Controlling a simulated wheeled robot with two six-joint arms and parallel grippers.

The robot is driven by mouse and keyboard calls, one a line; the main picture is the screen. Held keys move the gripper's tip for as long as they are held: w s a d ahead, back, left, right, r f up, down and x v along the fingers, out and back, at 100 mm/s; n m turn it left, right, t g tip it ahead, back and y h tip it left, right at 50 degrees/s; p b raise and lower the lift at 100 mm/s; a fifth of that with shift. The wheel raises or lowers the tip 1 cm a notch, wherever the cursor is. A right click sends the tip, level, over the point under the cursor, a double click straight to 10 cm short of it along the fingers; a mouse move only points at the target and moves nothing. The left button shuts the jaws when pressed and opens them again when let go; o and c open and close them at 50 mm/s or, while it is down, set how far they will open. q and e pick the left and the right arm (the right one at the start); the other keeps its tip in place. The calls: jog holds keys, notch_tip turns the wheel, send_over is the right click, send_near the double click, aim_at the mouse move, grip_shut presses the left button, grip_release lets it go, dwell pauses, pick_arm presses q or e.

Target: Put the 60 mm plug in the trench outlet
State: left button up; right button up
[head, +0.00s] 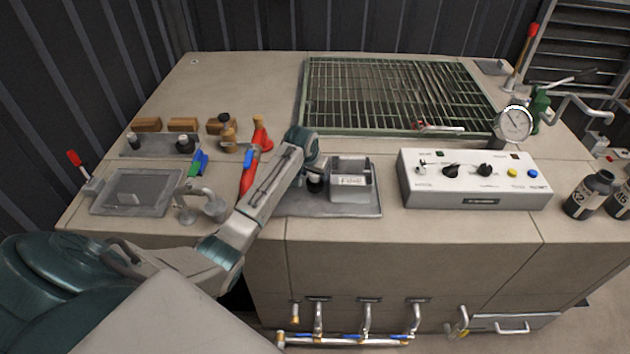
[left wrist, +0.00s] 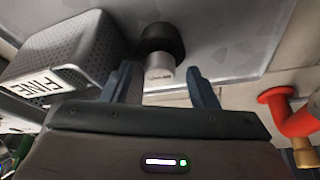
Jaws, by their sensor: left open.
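A small plug-like piece with a black collar and pale grey cylinder (left wrist: 160,72) stands on a grey mat. In the left wrist view it is between the two fingers of my left gripper (left wrist: 162,88), which is open, with gaps on both sides. Its marking is too blurred to read. In the head view the left gripper (head: 317,170) is above the dark part of this piece (head: 315,185), partly hiding it. I cannot make out the trench outlet; a green grating (head: 400,92) covers a recess at the back. My right gripper is out of view.
A grey perforated box labelled FINE (head: 350,187) stands close beside the piece on the mat (head: 372,210). A red-orange fitting (head: 259,140) is to the left. A white control box (head: 475,180) and a pressure gauge (head: 515,123) stand at the right.

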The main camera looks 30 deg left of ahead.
pick_arm(q)
grip_shut()
jog(key=shift+r, duration=0.1)
dwell(0.3)
